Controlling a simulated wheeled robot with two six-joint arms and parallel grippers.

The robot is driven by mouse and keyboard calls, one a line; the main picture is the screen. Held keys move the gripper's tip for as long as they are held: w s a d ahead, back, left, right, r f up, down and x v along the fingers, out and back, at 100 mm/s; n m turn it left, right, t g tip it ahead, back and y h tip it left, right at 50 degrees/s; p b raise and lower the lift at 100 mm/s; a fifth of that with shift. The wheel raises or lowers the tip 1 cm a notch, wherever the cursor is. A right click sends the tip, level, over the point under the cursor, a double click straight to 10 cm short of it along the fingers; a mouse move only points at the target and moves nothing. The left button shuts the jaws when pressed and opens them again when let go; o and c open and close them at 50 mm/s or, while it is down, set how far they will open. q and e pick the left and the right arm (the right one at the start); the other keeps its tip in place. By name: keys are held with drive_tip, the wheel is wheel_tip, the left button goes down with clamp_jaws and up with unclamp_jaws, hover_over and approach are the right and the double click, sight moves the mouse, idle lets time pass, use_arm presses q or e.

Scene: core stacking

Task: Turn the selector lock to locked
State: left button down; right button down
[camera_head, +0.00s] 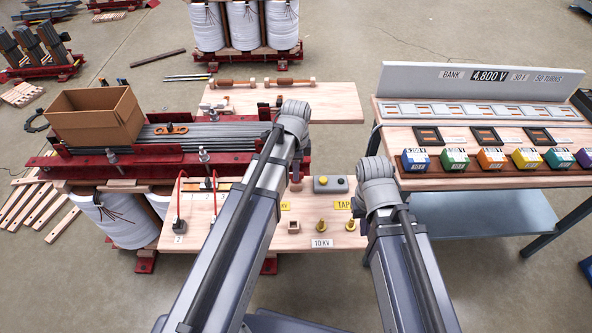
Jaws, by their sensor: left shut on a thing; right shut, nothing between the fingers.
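A wooden board (345,240) holds the controls in the middle front. A grey box with a yellow button (331,184) lies on it, near a yellow TAP label (343,205). I cannot make out which part is the selector lock or how it is turned. My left gripper (296,163) points down over the board's back edge, left of the grey box. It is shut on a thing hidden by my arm. A small brownish post (296,184) stands just below it. My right gripper (377,183) is right of the grey box, shut and empty, its fingers mostly hidden.
Two brass knobs (321,227) and a square wooden socket (293,226) are on the board, with red leads (180,200) at left. A cardboard box (96,117) sits on the transformer core. A bench (480,180) with coloured blocks stands at right. Floor shows around.

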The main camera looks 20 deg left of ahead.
use_arm(q)
drive_tip(key=c, duration=0.9)
unclamp_jaws()
drive_tip(key=shift+o, duration=0.2)
drive_tip(key=shift+r, duration=0.15)
use_arm(e)
drive_tip(key=shift+r, duration=0.15)
use_arm(q)
wheel_tip(320, 180, up, 8)
drive_tip(key=p, duration=0.8)
drive_tip(key=shift+f, duration=0.2)
use_arm(e)
wheel_tip(320, 180, up, 8)
drive_tip(key=shift+f, duration=0.25)
use_arm(q)
drive_tip(key=shift+s, duration=0.1)
